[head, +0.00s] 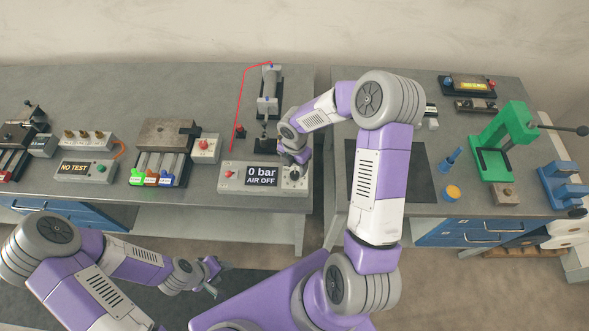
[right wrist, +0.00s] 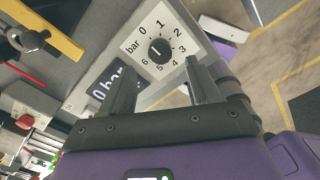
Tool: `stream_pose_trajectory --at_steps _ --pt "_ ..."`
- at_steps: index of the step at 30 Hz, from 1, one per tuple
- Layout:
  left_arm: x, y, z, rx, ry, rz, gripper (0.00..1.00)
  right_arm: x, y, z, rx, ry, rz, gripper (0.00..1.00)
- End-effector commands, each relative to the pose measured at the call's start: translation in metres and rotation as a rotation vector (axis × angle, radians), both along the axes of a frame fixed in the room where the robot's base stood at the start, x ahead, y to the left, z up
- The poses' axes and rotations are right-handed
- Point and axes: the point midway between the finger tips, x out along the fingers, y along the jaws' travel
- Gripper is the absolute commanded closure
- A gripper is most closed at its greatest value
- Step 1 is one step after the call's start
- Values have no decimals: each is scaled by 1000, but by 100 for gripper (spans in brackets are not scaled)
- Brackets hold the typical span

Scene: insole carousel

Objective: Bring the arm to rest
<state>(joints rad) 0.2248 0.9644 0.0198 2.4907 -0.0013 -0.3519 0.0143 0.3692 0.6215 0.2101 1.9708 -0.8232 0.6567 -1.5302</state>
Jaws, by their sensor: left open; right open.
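My right arm reaches forward over the workbench in the head view. Its gripper (head: 293,161) is at the right end of a grey control box (head: 230,178) whose display reads "0 bar AIR OFF". In the right wrist view the two fingers of this gripper (right wrist: 165,88) are apart with nothing between them. Just beyond the fingertips is a round black knob (right wrist: 160,50) on a white dial marked 0 to 6 bar. My left gripper (head: 212,276) hangs low in front of the bench, open and empty.
A cylinder fixture (head: 269,92) stands behind the box. A grey unit with coloured clips (head: 167,136) and a "NO TEST" box (head: 86,169) are to the left. A green press (head: 500,140) stands on the right bench. A gap separates the benches.

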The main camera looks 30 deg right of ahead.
Motion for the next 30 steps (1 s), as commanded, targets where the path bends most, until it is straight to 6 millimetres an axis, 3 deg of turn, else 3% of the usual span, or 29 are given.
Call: stream_pose_trajectory --at_steps 3,7,24,27,30 --pt "0 0 2 0 0 0 51 0 0 17 0 -1 0 39" --pt "0 0 2 0 0 0 51 0 0 25 0 0 0 39" --pt "0 0 2 0 0 0 51 -1 1 25 4 2 -5 39" --pt "0 0 2 0 0 0 51 -6 13 16 40 10 -67 39" --pt "0 0 2 0 0 0 51 -21 42 -5 126 38 -241 39"
